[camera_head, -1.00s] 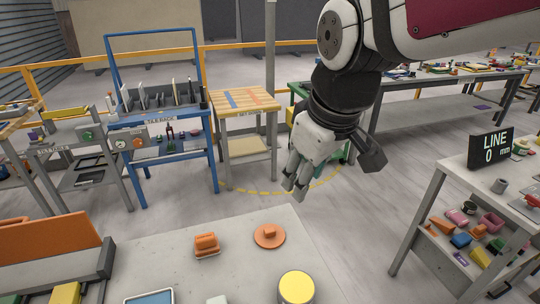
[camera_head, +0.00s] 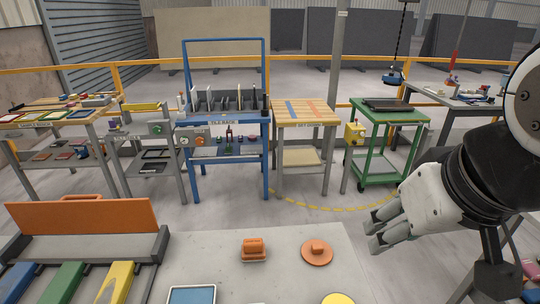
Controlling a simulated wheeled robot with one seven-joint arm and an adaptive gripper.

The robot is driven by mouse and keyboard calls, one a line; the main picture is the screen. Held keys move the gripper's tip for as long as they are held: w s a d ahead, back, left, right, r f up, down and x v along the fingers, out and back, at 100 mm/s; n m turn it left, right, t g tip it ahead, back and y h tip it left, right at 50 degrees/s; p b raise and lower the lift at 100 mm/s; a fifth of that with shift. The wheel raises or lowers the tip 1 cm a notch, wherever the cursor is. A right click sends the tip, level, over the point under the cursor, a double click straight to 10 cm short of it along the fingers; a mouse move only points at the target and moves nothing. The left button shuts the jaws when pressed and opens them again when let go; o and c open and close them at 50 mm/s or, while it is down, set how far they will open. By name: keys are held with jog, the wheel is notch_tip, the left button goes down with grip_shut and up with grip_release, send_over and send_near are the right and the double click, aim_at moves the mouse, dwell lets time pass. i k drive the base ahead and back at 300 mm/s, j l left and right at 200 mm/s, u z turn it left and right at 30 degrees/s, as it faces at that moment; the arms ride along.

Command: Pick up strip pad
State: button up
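A small rectangular orange pad with a raised grip (camera_head: 254,248) lies on the pale slab (camera_head: 215,262) in front of me; it may be the strip pad, but I cannot tell by name. A round orange pad with a knob (camera_head: 317,252) lies just to its right. My gripper (camera_head: 371,236) is at the right, in the air beyond the slab's right edge and apart from both pads. Its two fingers point left with a gap between them, and nothing shows in them.
An orange upright board (camera_head: 82,228) stands at the slab's left, behind blue, green and yellow strips (camera_head: 62,283). A blue-topped tray (camera_head: 192,295) and a yellow disc (camera_head: 338,299) sit at the near edge. A blue rack (camera_head: 223,120) and green cart (camera_head: 388,115) stand beyond open floor.

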aim_at(253, 249)
jog(key=k+j+u, duration=0.1)
jog(key=u, duration=0.3)
jog(key=k+j+u, duration=0.1)
jog(key=u, duration=0.3)
jog(key=i+l+u, duration=0.15)
jog(key=l+u, duration=0.15)
jog(key=u, duration=0.15)
jog(key=j+z, duration=0.7)
jog(key=i+j+z, duration=0.1)
jog(key=z, duration=0.2)
jog(key=i+j+z, duration=0.1)
jog(key=z, duration=0.15)
jog(key=j, duration=0.1)
